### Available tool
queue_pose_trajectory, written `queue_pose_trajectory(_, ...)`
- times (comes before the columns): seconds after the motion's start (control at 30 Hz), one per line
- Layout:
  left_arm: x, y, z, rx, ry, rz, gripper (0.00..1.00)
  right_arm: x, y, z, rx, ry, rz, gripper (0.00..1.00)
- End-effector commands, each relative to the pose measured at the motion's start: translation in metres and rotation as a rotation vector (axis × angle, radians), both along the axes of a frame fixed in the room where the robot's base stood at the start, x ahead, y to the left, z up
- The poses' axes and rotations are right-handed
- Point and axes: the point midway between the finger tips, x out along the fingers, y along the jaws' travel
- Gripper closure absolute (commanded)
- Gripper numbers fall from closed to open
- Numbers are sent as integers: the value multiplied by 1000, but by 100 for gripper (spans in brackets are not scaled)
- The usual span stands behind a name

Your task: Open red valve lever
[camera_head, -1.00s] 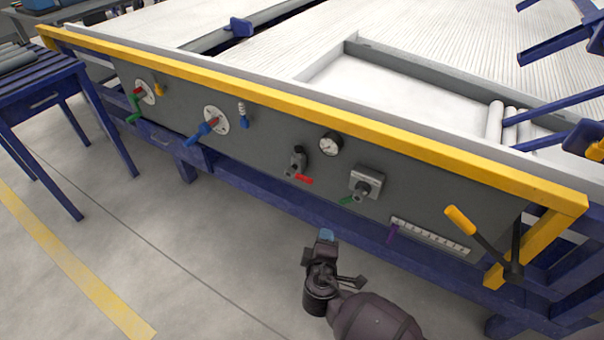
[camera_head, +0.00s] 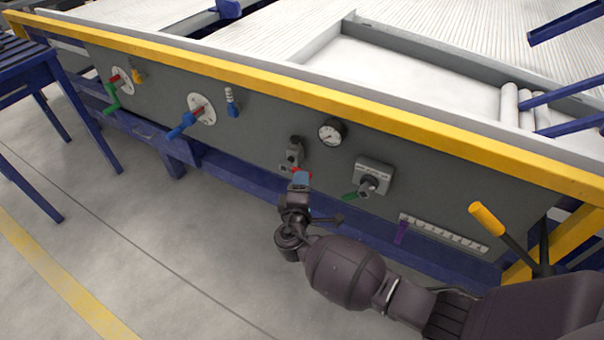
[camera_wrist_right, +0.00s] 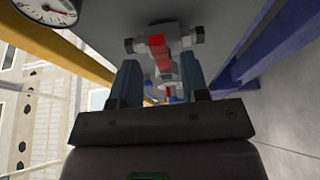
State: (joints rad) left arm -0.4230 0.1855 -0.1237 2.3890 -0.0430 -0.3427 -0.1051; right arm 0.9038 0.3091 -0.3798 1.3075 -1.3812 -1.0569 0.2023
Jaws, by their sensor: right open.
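The red valve lever (camera_head: 300,173) shows as a small red end on a grey valve (camera_head: 293,153) on the dark panel, partly hidden behind my right gripper (camera_head: 300,181). In the right wrist view the red lever (camera_wrist_right: 158,52) lies just ahead of and between the two fingers of the right gripper (camera_wrist_right: 160,80). That gripper is open, with its fingers on either side of the lever's line. I cannot tell whether either finger touches it. My left gripper is in neither view.
Blue (camera_head: 183,125) and green (camera_head: 112,108) levers are to the left. A yellow rail (camera_head: 262,92) runs above; a yellow-handled lever (camera_head: 487,217) stands right.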

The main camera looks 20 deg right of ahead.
Motion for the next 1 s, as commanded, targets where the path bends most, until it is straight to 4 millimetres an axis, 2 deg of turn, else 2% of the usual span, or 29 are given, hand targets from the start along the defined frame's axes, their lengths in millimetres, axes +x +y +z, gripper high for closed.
queue_pose_trajectory(0.1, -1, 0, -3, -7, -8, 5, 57, 14, -9, -3, 0, 4, -1, 58)
queue_pose_trajectory(0.3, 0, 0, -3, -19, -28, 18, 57, 30, -18, -2, -1, 3, 0, 58)
queue_pose_trajectory(0.67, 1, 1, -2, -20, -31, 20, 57, 34, -20, 0, 1, 0, -1, 58)
queue_pose_trajectory(0.77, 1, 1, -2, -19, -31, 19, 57, 34, -20, 0, 1, 0, -1, 71)
queue_pose_trajectory(0.93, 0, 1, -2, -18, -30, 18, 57, 34, -20, 0, 1, 0, 0, 97)
queue_pose_trajectory(1.0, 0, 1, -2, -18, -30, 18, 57, 34, -20, 0, 1, 0, 0, 100)
